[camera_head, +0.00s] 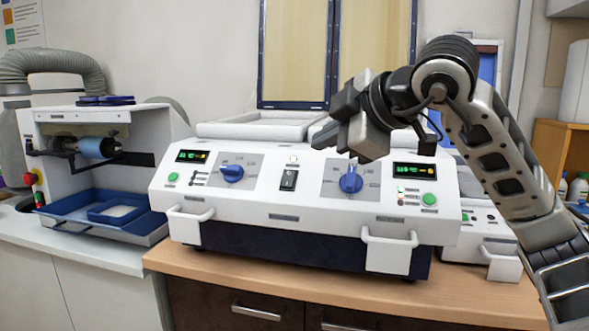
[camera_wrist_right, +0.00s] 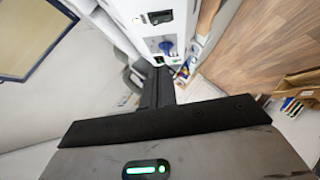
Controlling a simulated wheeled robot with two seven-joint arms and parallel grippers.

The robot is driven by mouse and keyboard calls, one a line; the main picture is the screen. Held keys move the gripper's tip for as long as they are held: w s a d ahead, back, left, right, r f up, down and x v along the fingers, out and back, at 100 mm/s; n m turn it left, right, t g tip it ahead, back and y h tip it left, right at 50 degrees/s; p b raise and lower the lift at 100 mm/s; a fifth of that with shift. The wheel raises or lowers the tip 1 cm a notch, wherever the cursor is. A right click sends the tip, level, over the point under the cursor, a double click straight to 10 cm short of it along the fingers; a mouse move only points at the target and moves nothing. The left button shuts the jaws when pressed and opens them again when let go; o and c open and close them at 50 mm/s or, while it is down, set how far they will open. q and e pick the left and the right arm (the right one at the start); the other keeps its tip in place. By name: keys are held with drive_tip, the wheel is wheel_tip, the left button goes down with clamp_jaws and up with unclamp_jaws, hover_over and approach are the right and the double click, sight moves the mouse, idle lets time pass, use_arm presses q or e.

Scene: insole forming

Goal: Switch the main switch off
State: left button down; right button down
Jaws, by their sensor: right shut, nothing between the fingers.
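The main switch (camera_head: 288,180) is a black rocker in the middle of the white machine's front panel (camera_head: 270,208). A dark switch (camera_wrist_right: 158,17) also shows near the top of the right wrist view. I cannot tell its rocker position. My right gripper (camera_head: 322,138) is shut and empty, up and to the right of the switch in the head view, apart from it. Its closed fingers (camera_wrist_right: 157,88) point toward the panel in the wrist view. My left gripper is in neither view.
Blue knobs (camera_head: 232,173) and (camera_head: 351,182) flank the switch, with lit displays (camera_head: 414,170) and green buttons (camera_head: 429,200) further out. White handles (camera_head: 390,250) stick out below. A grey machine with a blue tray (camera_head: 100,215) stands at left. The wooden counter front (camera_head: 300,290) is clear.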

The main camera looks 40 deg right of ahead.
drive_tip(key=p, duration=0.2)
approach(288, 179)
drive_tip(key=w+a+r, duration=0.1)
drive_tip(key=w+a, duration=0.2)
drive_tip(key=w, duration=0.1)
drive_tip(key=shift+w+d+f+p, duration=0.3)
drive_tip(key=shift+w+d+f, duration=0.7)
drive_tip(key=shift+d+f, duration=0.1)
drive_tip(key=shift+w+d+f, duration=0.15)
drive_tip(key=shift+w+f, duration=0.15)
drive_tip(key=shift+f, duration=0.05)
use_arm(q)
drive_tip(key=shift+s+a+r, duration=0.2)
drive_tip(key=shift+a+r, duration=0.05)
